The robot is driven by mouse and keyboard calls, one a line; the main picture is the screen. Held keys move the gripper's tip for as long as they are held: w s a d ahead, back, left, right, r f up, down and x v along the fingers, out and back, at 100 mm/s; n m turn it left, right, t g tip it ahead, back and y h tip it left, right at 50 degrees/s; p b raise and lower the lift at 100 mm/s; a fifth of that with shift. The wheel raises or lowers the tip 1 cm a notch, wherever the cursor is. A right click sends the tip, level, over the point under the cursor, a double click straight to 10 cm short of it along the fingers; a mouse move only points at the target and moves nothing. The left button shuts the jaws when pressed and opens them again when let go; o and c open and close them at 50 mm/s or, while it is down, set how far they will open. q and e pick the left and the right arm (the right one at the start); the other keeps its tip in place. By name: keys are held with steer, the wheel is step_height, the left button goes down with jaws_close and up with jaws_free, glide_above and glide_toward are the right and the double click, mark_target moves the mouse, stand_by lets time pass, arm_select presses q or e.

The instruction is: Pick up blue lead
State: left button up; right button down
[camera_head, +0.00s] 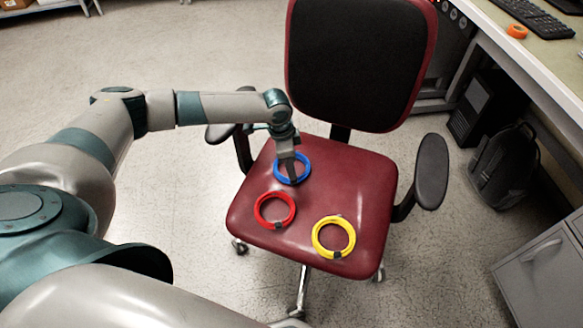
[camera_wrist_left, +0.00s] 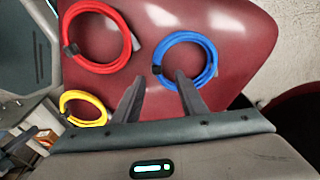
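The blue lead (camera_head: 308,169) is a coiled ring lying on the red chair seat (camera_head: 345,178), near the backrest. My left gripper (camera_head: 291,172) is over it, pointing down. In the left wrist view the gripper (camera_wrist_left: 160,78) is open, with two separate fingers. One fingertip overlaps the near rim of the blue lead (camera_wrist_left: 213,61); the other is just outside the ring, close to its black tie. Whether the fingers touch the lead cannot be told. My right gripper is not in view.
A red coiled lead (camera_head: 259,210) and a yellow coiled lead (camera_head: 350,241) lie on the seat nearer to me. Armrests (camera_head: 431,171) flank the seat, and the black backrest (camera_head: 352,62) rises behind. A desk (camera_head: 551,62) stands at the right.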

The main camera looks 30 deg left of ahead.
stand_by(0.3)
arm_select(q)
steer(key=shift+d+f, duration=0.2)
steer(key=shift+f, duration=1.15)
steer(key=shift+d+f, duration=0.15)
steer(key=shift+f, duration=1.15)
jaws_close()
